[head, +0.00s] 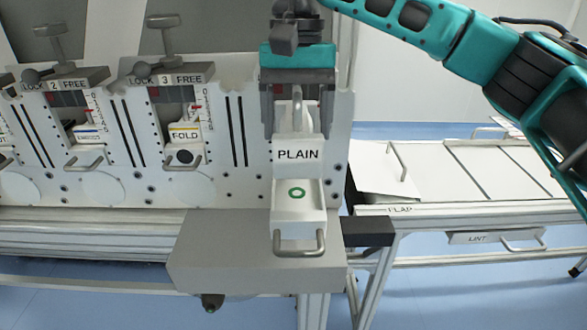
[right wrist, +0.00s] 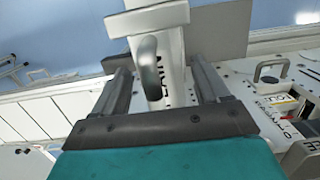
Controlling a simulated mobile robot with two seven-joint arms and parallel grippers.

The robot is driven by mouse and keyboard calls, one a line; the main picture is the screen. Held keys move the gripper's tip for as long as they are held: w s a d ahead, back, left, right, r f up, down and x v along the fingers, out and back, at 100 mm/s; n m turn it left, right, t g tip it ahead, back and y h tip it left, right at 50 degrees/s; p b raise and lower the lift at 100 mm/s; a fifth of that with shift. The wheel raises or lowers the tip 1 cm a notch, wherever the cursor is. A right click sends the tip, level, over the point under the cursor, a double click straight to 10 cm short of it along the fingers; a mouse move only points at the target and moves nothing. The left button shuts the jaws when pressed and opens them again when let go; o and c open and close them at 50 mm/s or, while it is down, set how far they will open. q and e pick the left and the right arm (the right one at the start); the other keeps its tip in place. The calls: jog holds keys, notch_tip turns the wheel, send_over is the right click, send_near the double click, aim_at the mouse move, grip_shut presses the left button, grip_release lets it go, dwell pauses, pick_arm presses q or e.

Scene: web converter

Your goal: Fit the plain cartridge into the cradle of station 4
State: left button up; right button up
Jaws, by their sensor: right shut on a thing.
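The plain cartridge (head: 298,178) is a white block with a PLAIN label, a green ring mark and a grey handle at its front lower end. My right gripper (head: 297,122) is shut on it from above, at its upper handle. In the right wrist view the cartridge's handle (right wrist: 149,66) stands between the two fingers of my right gripper (right wrist: 158,72). The place right of station 3, where station 4 would be, is covered by gripper and cartridge; its cradle is hidden. I cannot tell whether the cartridge touches the panel. My left gripper is not in view.
Station 3 (head: 168,75) holds a FOLD cartridge (head: 185,135); station 2 (head: 65,80) is further left. A grey slab (head: 225,262) juts out below the cartridge. A white table (head: 480,175) with a LINT drawer (head: 480,238) stands to the right.

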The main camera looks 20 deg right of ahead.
aim_at(298, 87)
notch_tip(298, 87, down, 4)
jog(key=shift+s+r, duration=0.1)
jog(key=shift+r, duration=0.1)
notch_tip(298, 87, down, 4)
jog(key=shift+r, duration=0.2)
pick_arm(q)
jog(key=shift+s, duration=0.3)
pick_arm(e)
jog(key=shift+f, duration=0.1)
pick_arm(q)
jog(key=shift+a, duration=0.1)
pick_arm(e)
jog(key=shift+f, duration=0.1)
jog(key=o, duration=1.4)
jog(key=shift+r, duration=0.4)
pick_arm(q)
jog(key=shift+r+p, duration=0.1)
jog(key=shift+p, duration=0.2)
pick_arm(e)
jog(key=r, duration=0.3)
jog(key=w+r, duration=0.1)
jog(key=r, duration=0.7)
jog(key=shift+w+d+r, duration=0.2)
jog(key=shift+f, duration=0.1)
